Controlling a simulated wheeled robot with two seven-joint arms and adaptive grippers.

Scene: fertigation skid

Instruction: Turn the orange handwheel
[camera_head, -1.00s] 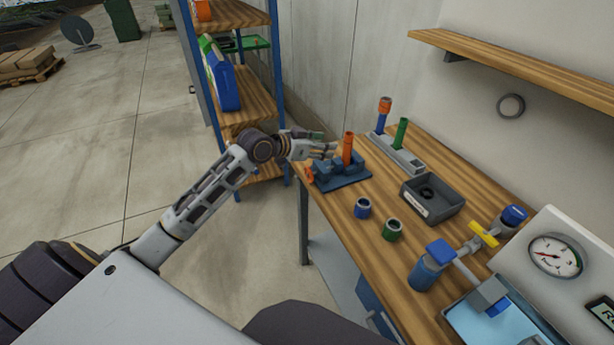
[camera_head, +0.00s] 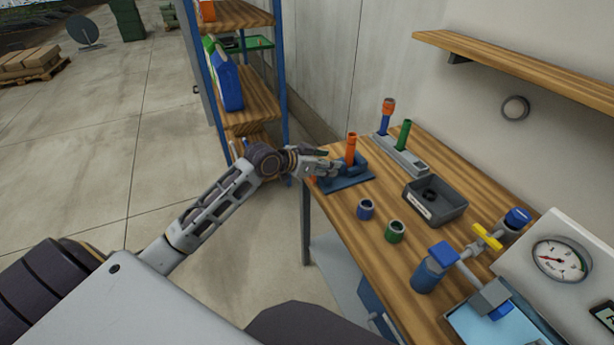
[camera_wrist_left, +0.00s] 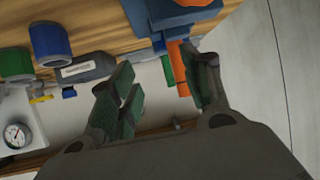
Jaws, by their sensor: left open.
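A blue vise (camera_head: 350,184) stands at the far left corner of the wooden bench, with an upright orange tube (camera_head: 350,148) in it. In the left wrist view a round orange part, apparently the handwheel (camera_wrist_left: 198,3), is cut off by the top edge, on the blue vise body (camera_wrist_left: 165,14). In the head view the hand mostly hides it. My left gripper (camera_head: 328,168) is at the vise, just left of the tube. In the left wrist view its jaws (camera_wrist_left: 160,65) are apart, with the orange tube (camera_wrist_left: 178,65) showing beyond, near the right finger. Contact cannot be told. My right gripper is out of view.
Blue (camera_head: 366,209) and green (camera_head: 395,231) caps, a dark tray (camera_head: 436,204) and a grey rack (camera_head: 402,158) with upright tubes are on the bench. A valve assembly and gauge (camera_head: 562,260) are at right. A shelf unit (camera_head: 250,95) stands behind my left arm.

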